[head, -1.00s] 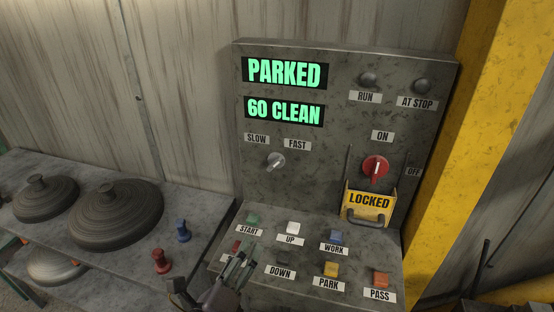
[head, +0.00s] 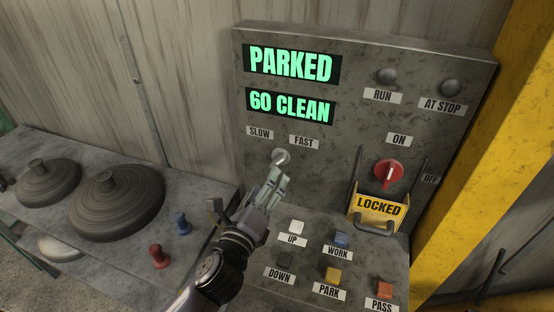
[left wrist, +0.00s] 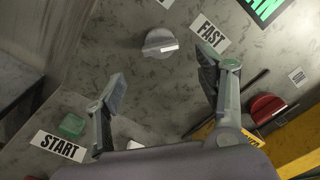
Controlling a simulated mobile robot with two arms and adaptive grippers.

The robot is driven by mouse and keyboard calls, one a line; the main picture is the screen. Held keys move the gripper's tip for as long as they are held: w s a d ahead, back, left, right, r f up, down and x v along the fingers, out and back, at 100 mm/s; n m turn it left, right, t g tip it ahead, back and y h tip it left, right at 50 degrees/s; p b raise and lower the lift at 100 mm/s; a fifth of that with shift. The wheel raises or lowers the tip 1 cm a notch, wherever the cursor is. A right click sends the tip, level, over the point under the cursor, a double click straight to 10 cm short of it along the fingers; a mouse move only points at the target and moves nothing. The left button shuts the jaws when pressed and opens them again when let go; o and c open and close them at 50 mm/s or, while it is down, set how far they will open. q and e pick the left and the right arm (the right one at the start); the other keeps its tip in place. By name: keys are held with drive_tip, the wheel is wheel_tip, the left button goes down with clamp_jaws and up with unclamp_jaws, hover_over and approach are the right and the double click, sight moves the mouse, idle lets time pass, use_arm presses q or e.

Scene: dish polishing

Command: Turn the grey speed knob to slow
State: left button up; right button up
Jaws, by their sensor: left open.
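The grey speed knob (head: 281,156) sits on the panel below the SLOW label (head: 259,132) and FAST label (head: 304,141). My left gripper (head: 272,186) is just below the knob in the head view. In the left wrist view its open fingers (left wrist: 161,80) are spread to either side and below the knob, with nothing between them. I cannot see contact. My right gripper is out of view.
A red switch (head: 388,173) with a yellow LOCKED plate (head: 378,207) is right of the knob. Push buttons, including a white one (head: 297,227), line the sloped shelf below. The display reads PARKED and 60 CLEAN. Dark domed discs (head: 115,205) lie on the left bench.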

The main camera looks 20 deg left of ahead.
sight(277, 165)
use_arm(q)
drive_tip(key=w+p, duration=0.1)
drive_tip(key=w, duration=0.5)
drive_tip(key=shift+w+d+r, duration=0.1)
drive_tip(key=shift+w, duration=0.7)
drive_tip(key=c, duration=1.2)
drive_tip(key=shift+o, duration=0.2)
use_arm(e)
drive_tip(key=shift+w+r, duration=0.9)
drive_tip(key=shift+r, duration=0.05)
